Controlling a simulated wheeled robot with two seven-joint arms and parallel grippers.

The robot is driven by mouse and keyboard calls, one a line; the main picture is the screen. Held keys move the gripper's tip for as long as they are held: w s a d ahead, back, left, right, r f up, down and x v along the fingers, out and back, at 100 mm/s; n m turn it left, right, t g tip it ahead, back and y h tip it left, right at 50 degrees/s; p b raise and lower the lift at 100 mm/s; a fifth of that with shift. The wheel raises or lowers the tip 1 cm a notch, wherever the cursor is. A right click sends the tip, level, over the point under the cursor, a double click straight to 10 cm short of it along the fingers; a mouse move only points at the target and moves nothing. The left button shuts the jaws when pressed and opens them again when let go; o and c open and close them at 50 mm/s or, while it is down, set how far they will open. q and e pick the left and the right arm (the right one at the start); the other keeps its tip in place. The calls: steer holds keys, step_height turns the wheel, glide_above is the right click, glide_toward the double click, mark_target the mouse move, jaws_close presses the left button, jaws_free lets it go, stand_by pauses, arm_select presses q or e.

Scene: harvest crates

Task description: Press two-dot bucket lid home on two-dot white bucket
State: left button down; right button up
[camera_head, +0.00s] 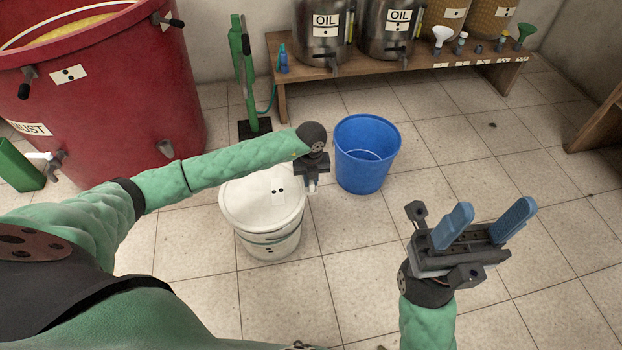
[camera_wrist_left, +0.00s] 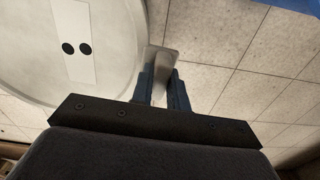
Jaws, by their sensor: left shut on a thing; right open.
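The white two-dot bucket (camera_head: 272,246) stands on the tiled floor. Its white lid (camera_head: 248,207), with a two-dot label, covers its top; I cannot tell whether the lid is fully seated. In the left wrist view the lid (camera_wrist_left: 108,88) fills the upper left. My left gripper (camera_head: 311,188) is at the lid's right edge, partly hidden by its own wrist. In the left wrist view its fingers (camera_wrist_left: 161,88) are shut on a pale tab (camera_wrist_left: 160,62) at that edge. My right gripper (camera_head: 483,224) is open and empty at the right, away from the bucket.
A blue bucket (camera_head: 366,155) stands just right of my left gripper. A red vat (camera_head: 110,115) is at the left, and a green floor pump (camera_head: 248,85) is behind. A wooden bench (camera_head: 400,73) holds steel oil drums. The floor at the right is mostly clear.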

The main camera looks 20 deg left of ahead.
stand_by(0.4)
arm_select(q)
steer(key=shift+f, duration=0.15)
stand_by(0.6)
steer(key=shift+f, duration=0.45)
steer(key=c, duration=1.3)
jaws_free()
